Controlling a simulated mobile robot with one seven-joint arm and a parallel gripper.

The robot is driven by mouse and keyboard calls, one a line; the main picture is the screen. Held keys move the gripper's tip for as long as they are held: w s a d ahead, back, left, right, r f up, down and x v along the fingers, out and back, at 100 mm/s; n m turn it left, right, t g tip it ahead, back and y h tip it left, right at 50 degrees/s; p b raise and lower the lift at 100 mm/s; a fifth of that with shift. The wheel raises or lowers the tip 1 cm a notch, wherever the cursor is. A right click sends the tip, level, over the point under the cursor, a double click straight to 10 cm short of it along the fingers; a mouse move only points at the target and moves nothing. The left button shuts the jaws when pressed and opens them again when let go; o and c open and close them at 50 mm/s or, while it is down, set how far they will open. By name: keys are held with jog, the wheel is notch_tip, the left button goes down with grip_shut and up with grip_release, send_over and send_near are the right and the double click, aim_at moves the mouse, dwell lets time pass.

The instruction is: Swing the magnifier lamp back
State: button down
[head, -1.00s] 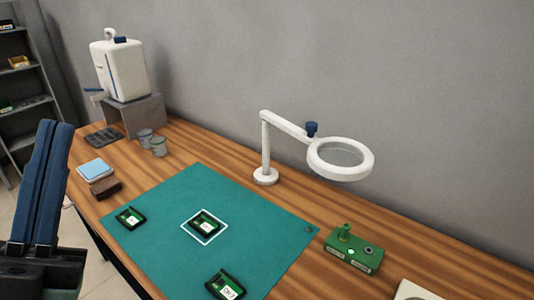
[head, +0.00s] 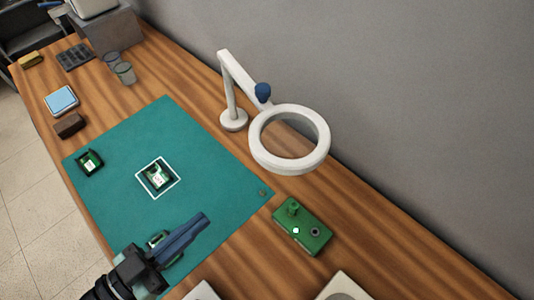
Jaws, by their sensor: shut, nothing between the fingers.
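The white magnifier lamp (head: 228,92) stands on a round base at the back edge of the green mat. Its ring head (head: 258,155) hangs out to the right over bare wood, near the mat's right corner. A blue knob (head: 263,92) sits on its arm beside the ring. My gripper (head: 206,218) is over the front right part of the mat, its blue fingers together and empty, pointing up and right. It is apart from the lamp and partly hides a small green board under it.
The green mat (head: 115,145) holds a board in a white outlined square (head: 157,178) and another board (head: 90,162) at left. A green box (head: 303,228) stands right of the mat. Cups (head: 125,73), a blue pad (head: 61,101) and a brown block (head: 69,124) are at left. A wall runs behind.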

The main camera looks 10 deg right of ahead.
jog(key=p+x, duration=0.3)
jog(key=x, duration=1)
jog(key=shift+d+r, duration=0.1)
jog(key=shift+d, duration=0.05)
